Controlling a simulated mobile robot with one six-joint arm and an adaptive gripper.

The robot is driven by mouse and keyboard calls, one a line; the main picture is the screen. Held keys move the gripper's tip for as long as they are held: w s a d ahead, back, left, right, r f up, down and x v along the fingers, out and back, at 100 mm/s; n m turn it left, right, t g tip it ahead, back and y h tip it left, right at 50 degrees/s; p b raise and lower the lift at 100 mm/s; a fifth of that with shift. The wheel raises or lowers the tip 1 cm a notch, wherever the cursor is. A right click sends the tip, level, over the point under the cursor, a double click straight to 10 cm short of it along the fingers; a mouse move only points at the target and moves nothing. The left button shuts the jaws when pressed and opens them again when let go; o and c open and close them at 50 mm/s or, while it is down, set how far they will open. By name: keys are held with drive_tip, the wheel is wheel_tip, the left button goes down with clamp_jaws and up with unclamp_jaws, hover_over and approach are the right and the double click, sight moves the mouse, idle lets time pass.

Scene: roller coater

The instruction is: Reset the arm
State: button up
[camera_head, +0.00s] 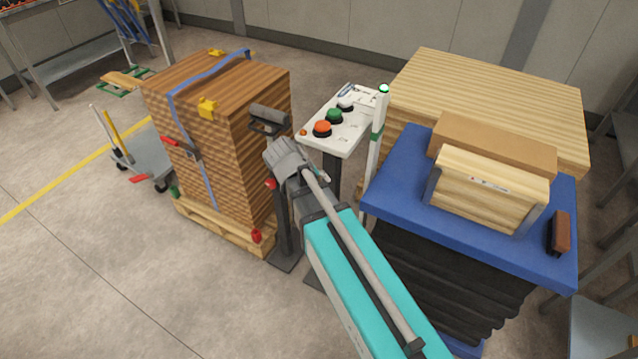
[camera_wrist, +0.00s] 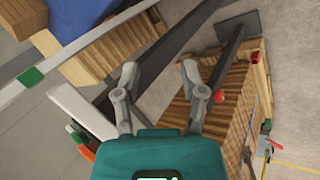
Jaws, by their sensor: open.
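My gripper (camera_wrist: 160,70) is open and empty in the wrist view, its two grey fingers spread apart. In the head view my teal arm reaches up from the bottom right, and its grey end is beside the control panel and the strapped wood stack. The finger tips are hard to make out there. The white control panel (camera_head: 353,134) carries a green button (camera_head: 334,115) and an orange-red button (camera_head: 322,128).
A strapped wood stack (camera_head: 190,110) on a pallet stands left of my arm. A dark post (camera_head: 281,230) stands close by. At right are a blue lift table (camera_head: 400,190) with wooden pieces and a pale wood stack (camera_head: 500,85). Floor at lower left is clear.

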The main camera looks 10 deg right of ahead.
idle(0.4)
drive_tip(key=s+d+r+m+g+y+p, duration=0.2)
drive_tip(key=s+d+r+m+y+p, duration=0.2)
drive_tip(key=s+d+r+y+p, duration=0.1)
drive_tip(key=s+d+y+p, duration=0.1)
drive_tip(key=s+d+p, duration=0.1)
drive_tip(key=s+p, duration=0.1)
drive_tip(key=shift+s+g, duration=0.4)
drive_tip(key=shift+d, duration=0.15)
idle(2.5)
idle(0.6)
